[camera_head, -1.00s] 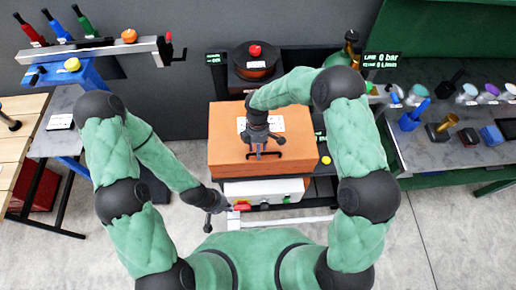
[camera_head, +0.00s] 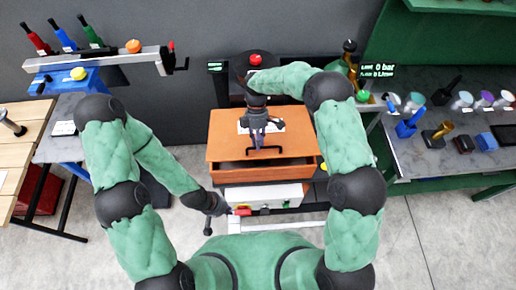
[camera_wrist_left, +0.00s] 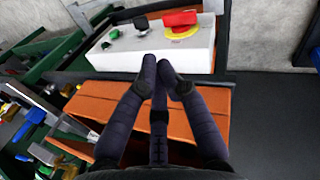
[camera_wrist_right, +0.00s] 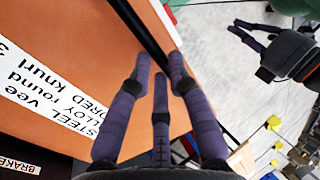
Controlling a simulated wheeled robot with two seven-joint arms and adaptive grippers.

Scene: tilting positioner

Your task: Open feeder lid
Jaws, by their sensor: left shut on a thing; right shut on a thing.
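The orange feeder lid (camera_head: 225,140), with its white label, stands in the middle of the head view. A dark gap shows under its front edge, above the feeder's wooden front (camera_head: 265,180). The black bar handle (camera_head: 265,150) is on the lid near that edge. My right gripper (camera_head: 260,140) is above the lid, shut on the handle; the bar (camera_wrist_right: 143,25) runs between its fingers in the right wrist view. My left gripper (camera_head: 222,210) is low, at the left end of the white control box (camera_head: 270,193). Its fingers are close together; what they hold is unclear.
The control box carries a red switch on yellow (camera_wrist_left: 180,20). A dark round unit with a red knob (camera_head: 255,60) stands behind the feeder. A bench with several parts (camera_head: 455,145) is at right; a blue stand (camera_head: 75,78) is at left.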

